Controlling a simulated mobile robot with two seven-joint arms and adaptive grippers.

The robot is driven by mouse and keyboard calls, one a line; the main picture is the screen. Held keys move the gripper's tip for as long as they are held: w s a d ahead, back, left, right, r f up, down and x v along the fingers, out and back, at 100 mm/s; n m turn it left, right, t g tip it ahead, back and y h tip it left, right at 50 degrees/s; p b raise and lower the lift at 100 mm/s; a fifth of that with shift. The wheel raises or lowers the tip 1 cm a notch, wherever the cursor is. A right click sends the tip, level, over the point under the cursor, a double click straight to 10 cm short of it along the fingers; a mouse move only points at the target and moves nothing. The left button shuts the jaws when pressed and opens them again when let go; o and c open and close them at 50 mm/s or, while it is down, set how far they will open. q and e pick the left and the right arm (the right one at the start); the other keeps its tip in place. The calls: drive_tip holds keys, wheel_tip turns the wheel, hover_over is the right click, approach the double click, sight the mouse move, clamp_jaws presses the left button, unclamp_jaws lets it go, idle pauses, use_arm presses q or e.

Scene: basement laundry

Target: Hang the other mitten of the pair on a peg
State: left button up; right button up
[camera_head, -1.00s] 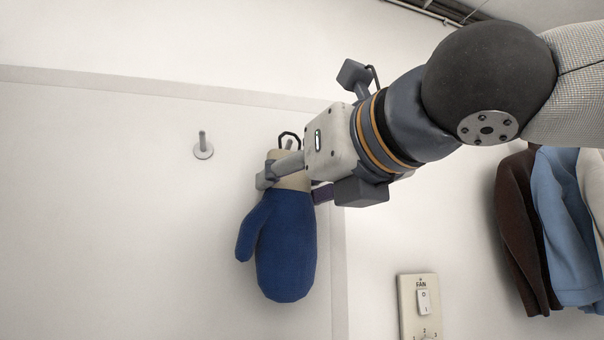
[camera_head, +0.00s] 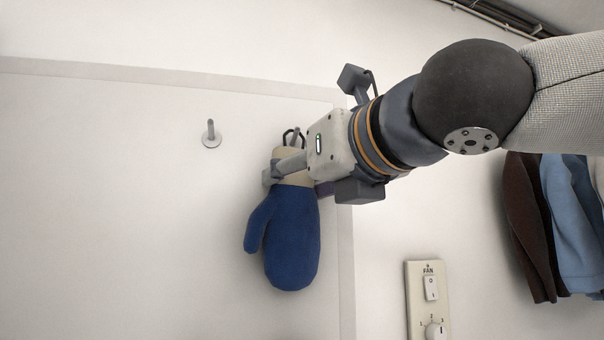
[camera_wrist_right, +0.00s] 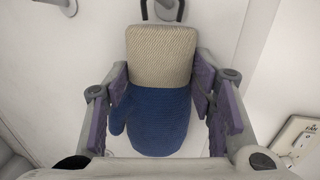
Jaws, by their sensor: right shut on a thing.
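The blue mitten (camera_head: 290,240) has a cream cuff (camera_head: 293,158) and a black loop (camera_head: 287,138) on top. It hangs upright, thumb to the left, in front of the white panel. My right gripper (camera_head: 296,180) is shut on it at the cuff. In the right wrist view the mitten (camera_wrist_right: 158,118) sits between the purple finger pads. A grey peg (camera_head: 297,132) shows at the loop; I cannot tell whether the loop is around it or in front. A bare peg (camera_head: 211,135) stands to the left. My left gripper is out of view.
A fan switch plate (camera_head: 427,300) is on the wall at the lower right. Brown and blue garments (camera_head: 560,225) hang at the right.

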drive_tip(key=o, duration=0.8)
drive_tip(key=shift+w+f, duration=0.25)
drive_tip(key=shift+f, duration=0.05)
drive_tip(key=o, duration=0.5)
drive_tip(key=shift+w, duration=0.15)
drive_tip(key=shift+c, duration=0.2)
drive_tip(key=shift+r, duration=0.1)
drive_tip(key=shift+s+d, duration=0.15)
drive_tip(key=shift+s, duration=0.2)
drive_tip(key=v, duration=1.1)
drive_tip(key=shift+s, duration=0.2)
